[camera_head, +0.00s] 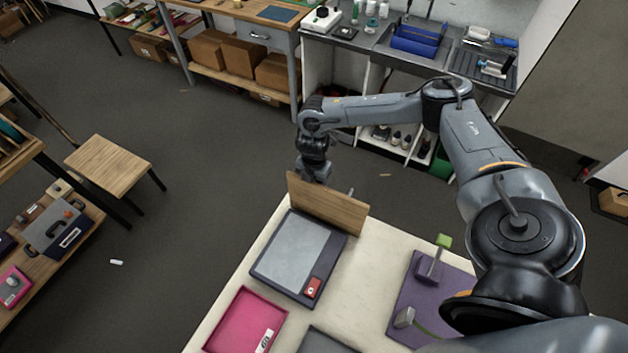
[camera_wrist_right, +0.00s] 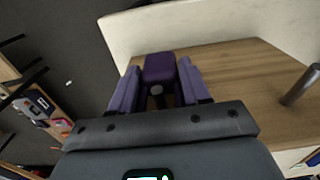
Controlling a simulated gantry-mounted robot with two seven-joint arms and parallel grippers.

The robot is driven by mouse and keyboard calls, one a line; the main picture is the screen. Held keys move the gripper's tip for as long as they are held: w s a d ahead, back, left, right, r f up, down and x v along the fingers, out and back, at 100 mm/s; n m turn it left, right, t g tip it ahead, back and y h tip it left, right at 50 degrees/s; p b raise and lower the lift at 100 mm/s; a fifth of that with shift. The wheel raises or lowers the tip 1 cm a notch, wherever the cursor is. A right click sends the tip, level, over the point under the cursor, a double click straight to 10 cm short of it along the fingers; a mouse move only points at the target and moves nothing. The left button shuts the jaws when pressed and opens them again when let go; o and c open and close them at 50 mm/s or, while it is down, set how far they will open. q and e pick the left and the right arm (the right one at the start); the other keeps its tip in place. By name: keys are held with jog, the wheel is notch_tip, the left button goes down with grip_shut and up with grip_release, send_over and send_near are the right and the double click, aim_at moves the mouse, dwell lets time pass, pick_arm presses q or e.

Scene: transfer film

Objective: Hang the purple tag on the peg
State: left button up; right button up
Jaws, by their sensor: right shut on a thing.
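The purple tag (camera_wrist_right: 160,66) is between the two lilac fingers of my right gripper (camera_wrist_right: 159,80), which is shut on it in the right wrist view. An upright wooden board (camera_head: 325,207) stands at the far edge of the pale table in the head view. A grey peg (camera_head: 350,191) sticks up by its right part. The right wrist view also shows the board (camera_wrist_right: 235,75) and, to the right of the tag and apart from it, the peg (camera_wrist_right: 301,85). In the head view the board hides my right fingers and the tag. My left gripper is not in view.
On the pale table (camera_head: 375,235) are a grey panel (camera_head: 295,250) with a red label, a pink tray (camera_head: 243,322) and a purple base (camera_head: 408,290) with a green-topped post (camera_head: 437,256). Beyond the board is open floor. A wooden stool (camera_head: 107,160) stands left.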

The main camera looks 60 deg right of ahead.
jog(key=shift+s+f, duration=0.1)
jog(key=shift+f, duration=0.15)
jog(key=o, duration=1.1)
jog(key=shift+f, duration=0.1)
